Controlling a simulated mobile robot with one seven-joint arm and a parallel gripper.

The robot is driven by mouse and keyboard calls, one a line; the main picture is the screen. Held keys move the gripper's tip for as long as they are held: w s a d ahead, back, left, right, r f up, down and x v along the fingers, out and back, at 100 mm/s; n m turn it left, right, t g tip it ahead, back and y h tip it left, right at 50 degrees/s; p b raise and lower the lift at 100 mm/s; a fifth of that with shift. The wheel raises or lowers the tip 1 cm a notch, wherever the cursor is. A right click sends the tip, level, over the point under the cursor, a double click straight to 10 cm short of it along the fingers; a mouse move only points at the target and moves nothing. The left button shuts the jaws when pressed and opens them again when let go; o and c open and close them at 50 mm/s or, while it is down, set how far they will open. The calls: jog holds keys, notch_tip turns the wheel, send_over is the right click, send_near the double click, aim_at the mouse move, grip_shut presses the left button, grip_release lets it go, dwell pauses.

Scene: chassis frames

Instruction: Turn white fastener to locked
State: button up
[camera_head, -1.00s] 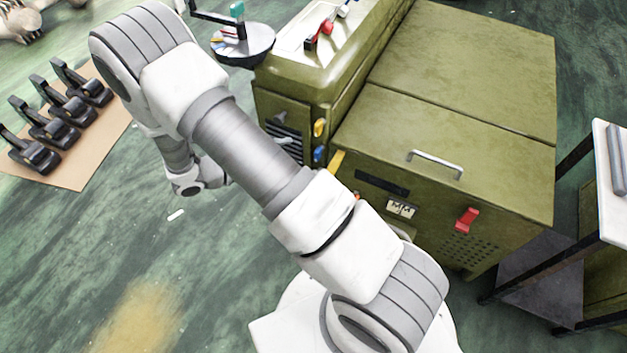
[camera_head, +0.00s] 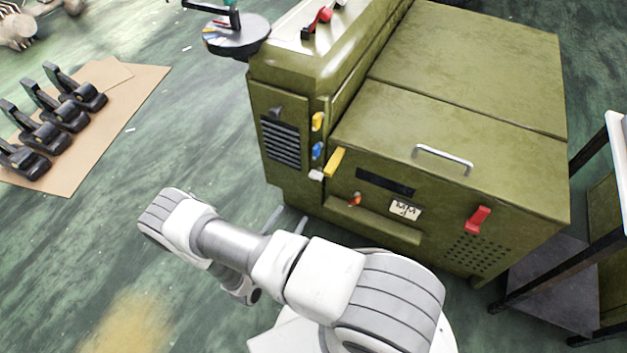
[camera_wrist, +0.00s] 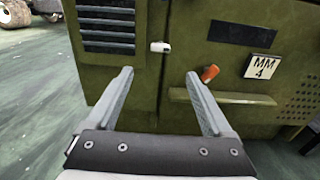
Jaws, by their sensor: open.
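The white fastener (camera_head: 316,175) is the lowest of three coloured fasteners along the front corner edge of the green machine, below the yellow one and the blue one. In the wrist view the white fastener (camera_wrist: 160,47) shows as a short, sideways-lying piece at the seam between two panels. My gripper (camera_wrist: 158,75) is open and empty. Its two fingers point at the machine, and the fastener is ahead of the gap between them, apart from both. In the head view the fingers (camera_head: 287,220) show partly beyond my arm, below the fastener.
An orange-red knob (camera_wrist: 209,73) sits close to my right fingertip, above a ledge (camera_wrist: 222,97). A yellow handle (camera_head: 335,161) sticks out right above the white fastener. A red handle (camera_head: 478,219) is farther right. A dark-legged table (camera_head: 600,230) stands at right.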

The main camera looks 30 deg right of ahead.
aim_at(314, 178)
jog(key=b+x, duration=0.3)
jog(key=x, duration=1.3)
jog(key=shift+r, duration=0.1)
jog(key=shift+a, duration=0.1)
grip_shut()
